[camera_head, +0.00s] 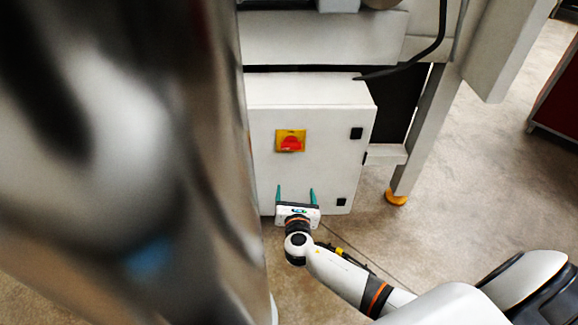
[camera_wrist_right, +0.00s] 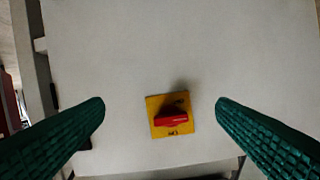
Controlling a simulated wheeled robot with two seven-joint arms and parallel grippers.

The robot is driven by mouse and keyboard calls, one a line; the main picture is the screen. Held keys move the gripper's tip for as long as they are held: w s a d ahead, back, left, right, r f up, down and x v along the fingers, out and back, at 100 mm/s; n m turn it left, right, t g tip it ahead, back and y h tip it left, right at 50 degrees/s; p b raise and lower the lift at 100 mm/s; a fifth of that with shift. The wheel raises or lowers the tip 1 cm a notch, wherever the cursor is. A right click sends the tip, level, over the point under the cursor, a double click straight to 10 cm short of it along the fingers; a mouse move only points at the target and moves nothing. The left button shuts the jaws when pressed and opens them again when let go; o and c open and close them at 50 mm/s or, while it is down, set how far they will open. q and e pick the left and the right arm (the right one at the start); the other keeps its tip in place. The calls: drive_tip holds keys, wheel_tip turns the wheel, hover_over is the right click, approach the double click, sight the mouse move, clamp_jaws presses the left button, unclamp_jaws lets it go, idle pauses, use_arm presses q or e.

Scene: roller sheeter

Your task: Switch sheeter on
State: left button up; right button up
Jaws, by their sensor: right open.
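The sheeter's switch is a red rotary knob (camera_head: 290,144) on a yellow square plate (camera_head: 281,134), on the front of a light grey control box (camera_head: 325,115). In the right wrist view the red knob (camera_wrist_right: 171,119) lies roughly level on its yellow plate (camera_wrist_right: 156,103), between the fingers in the picture. My right gripper (camera_head: 296,190) is open and empty, with green fingers apart. In the head view it is in front of the box, below the switch. In the right wrist view its fingertips (camera_wrist_right: 161,109) flank the knob without touching it. My left gripper is not in view.
A large blurred metallic shape fills the left of the head view and hides that side. A black cable (camera_head: 415,62) hangs at the box's upper right. A machine leg (camera_head: 420,135) with an orange foot (camera_head: 396,197) stands right of the box.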

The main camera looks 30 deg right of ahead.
drive_tip(key=n+t, duration=0.2)
approach(291, 147)
drive_tip(key=shift+h, duration=0.4)
drive_tip(key=b+x, duration=0.1)
drive_tip(key=x, duration=0.2)
drive_tip(key=b+x, duration=0.1)
drive_tip(key=x, duration=0.3)
drive_tip(key=shift+w+f+b, duration=0.2)
drive_tip(key=shift+w+b, duration=0.15)
drive_tip(key=shift+w+d, duration=0.2)
drive_tip(key=shift+w, duration=0.25)
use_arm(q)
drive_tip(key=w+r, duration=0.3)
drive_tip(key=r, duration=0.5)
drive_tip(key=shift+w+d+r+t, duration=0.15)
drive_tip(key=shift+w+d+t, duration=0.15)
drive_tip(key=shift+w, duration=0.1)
use_arm(e)
drive_tip(key=c, duration=1)
